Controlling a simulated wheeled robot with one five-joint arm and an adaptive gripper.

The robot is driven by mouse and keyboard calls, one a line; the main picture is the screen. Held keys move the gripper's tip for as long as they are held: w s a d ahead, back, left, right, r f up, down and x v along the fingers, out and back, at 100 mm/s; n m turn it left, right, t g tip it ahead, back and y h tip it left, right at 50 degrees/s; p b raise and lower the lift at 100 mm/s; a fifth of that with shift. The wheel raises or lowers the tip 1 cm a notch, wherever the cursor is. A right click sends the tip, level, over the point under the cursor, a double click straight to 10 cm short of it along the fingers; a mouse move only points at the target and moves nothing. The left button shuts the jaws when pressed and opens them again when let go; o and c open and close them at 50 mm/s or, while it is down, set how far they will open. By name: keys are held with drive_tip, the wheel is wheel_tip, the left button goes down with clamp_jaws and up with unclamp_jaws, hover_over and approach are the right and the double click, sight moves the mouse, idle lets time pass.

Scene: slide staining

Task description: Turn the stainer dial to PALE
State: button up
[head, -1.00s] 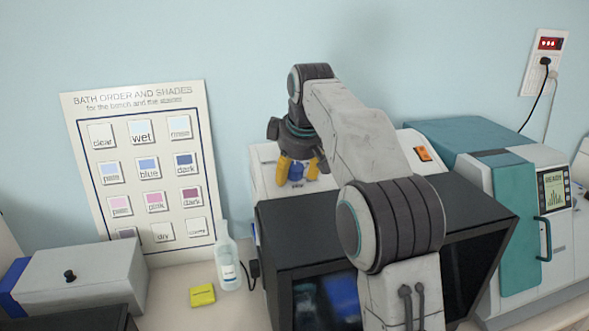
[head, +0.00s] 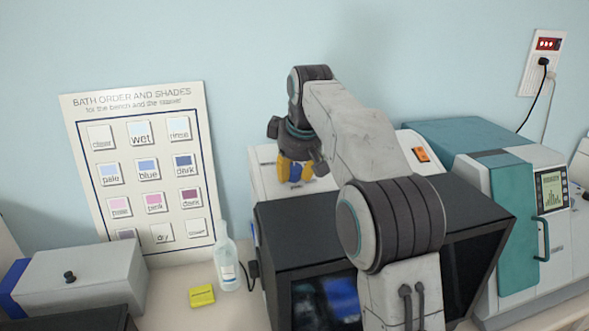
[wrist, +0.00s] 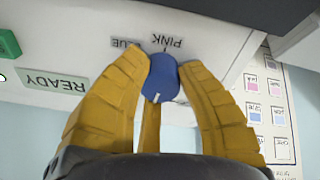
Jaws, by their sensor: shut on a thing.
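The stainer dial (wrist: 160,78) is a blue knob on the white stainer panel (wrist: 70,40). In the wrist view my gripper (wrist: 160,70) is shut on it, with yellow fingers on both sides. A short white mark shows on the dial's lower edge. Upside-down labels stand above it: PINK, and one ending in "UE", partly hidden by the left finger. No PALE label is visible on the panel. In the head view my gripper (head: 294,170) is at the white stainer (head: 268,178), with the blue dial (head: 296,173) showing between its fingers.
A READY plate (wrist: 55,82) and a green button (wrist: 8,43) are left of the dial in the wrist view. An orange switch (head: 422,154) is on the stainer's right. A dark box (head: 300,235) stands in front. A shade chart (head: 140,170) leans on the wall.

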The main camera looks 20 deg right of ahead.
drive_tip(key=shift+w, duration=0.1)
drive_tip(key=o, duration=1.2)
drive_tip(key=v, duration=1.1)
drive_tip(key=shift+r, duration=0.35)
drive_tip(key=shift+o, duration=0.3)
drive_tip(key=shift+s, duration=0.25)
